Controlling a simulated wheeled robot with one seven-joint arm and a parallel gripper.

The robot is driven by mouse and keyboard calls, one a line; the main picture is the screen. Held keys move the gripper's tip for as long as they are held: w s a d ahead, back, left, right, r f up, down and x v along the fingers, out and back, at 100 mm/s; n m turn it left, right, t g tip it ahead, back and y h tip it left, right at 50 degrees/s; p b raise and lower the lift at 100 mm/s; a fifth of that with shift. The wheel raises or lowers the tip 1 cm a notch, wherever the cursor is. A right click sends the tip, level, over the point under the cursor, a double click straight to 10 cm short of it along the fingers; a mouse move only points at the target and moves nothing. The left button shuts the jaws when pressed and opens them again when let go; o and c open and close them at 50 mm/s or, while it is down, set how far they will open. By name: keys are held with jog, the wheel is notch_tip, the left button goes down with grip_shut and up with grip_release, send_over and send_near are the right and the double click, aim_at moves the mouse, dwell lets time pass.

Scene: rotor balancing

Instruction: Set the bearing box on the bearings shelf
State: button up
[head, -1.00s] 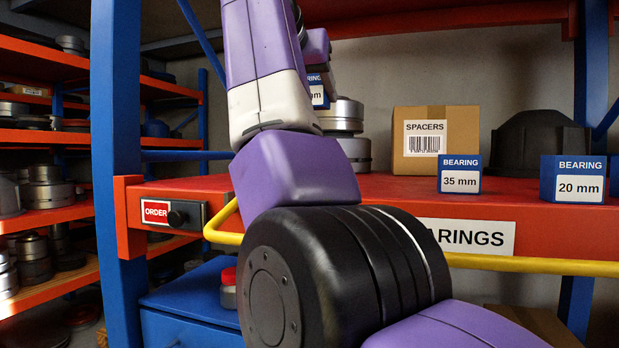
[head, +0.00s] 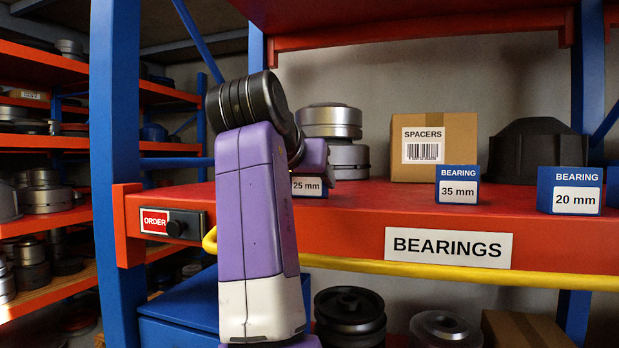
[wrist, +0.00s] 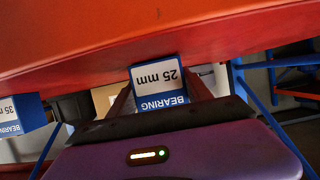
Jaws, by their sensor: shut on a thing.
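The blue and white 25 mm bearing box (head: 309,187) shows in the head view just right of my arm, low at the left part of the red bearings shelf (head: 385,207). Part of it is hidden behind my arm. In the wrist view the box (wrist: 160,82) appears upside down between the two fingers of my gripper (wrist: 162,90), which is shut on it. The red shelf (wrist: 130,40) fills the top of the wrist view. I cannot tell whether the box touches the shelf surface.
A 35 mm box (head: 458,185) and a 20 mm box (head: 570,190) stand near the shelf's front edge. Behind are stacked metal bearings (head: 331,122), a spacers carton (head: 434,148) and a dark housing (head: 537,150). A yellow rail (head: 460,270) runs along the front. Shelf between the 25 and 35 mm boxes is clear.

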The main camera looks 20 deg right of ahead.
jog(key=shift+f, duration=0.1)
jog(key=o, duration=1.5)
jog(key=shift+s+a, duration=0.15)
jog(key=shift+s, duration=0.05)
jog(key=b+v, duration=0.4)
jog(key=v, duration=0.7)
jog(key=shift+s, duration=0.2)
jog(key=shift+a, duration=0.2)
